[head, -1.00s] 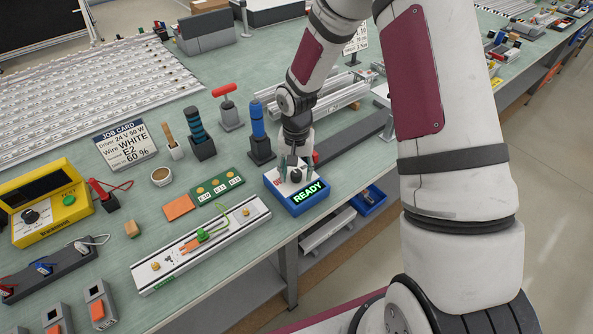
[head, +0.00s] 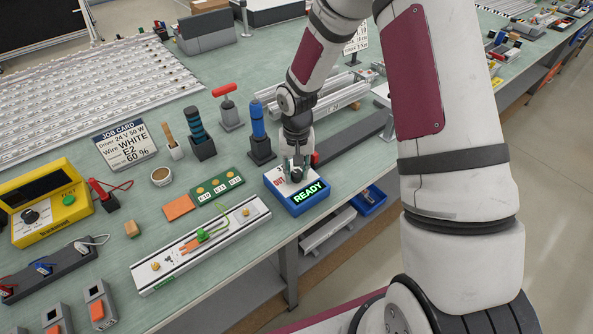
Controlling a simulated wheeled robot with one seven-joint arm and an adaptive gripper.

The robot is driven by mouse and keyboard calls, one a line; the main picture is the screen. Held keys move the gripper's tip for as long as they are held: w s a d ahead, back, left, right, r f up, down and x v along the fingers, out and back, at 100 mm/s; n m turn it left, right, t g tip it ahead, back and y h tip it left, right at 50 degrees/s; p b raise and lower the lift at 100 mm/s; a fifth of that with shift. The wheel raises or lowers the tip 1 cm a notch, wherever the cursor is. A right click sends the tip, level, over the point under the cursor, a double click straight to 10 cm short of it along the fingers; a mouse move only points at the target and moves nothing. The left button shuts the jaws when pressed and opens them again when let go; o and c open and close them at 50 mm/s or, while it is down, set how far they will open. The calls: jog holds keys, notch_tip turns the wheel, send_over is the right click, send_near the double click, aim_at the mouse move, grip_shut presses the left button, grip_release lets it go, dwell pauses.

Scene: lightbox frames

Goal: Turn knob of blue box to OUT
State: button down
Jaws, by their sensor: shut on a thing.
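The blue box (head: 289,206) stands near the front edge of the bench, with a pale top and a lit green READY display (head: 309,193). Red OUT lettering (head: 279,182) shows on the left of its top. My gripper (head: 297,174) points down at the top of the box, with its fingers low over the middle. It is shut on the knob, which is mostly hidden between the fingers. I cannot tell which way the knob points.
A white rail (head: 200,245) with a green connector and a green board (head: 217,188) lie left of the box. A blue-handled tool (head: 258,122) stands in a dark holder close behind. A red part (head: 315,158) is right of the gripper. A blue bin (head: 369,201) sits below the edge.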

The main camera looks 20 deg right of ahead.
aim_at(296, 173)
jog(key=n, duration=0.4)
jog(key=shift+n, duration=2.1)
jog(key=c, duration=1.3)
grip_release()
notch_tip(296, 173, up, 12)
jog(key=shift+r, duration=0.1)
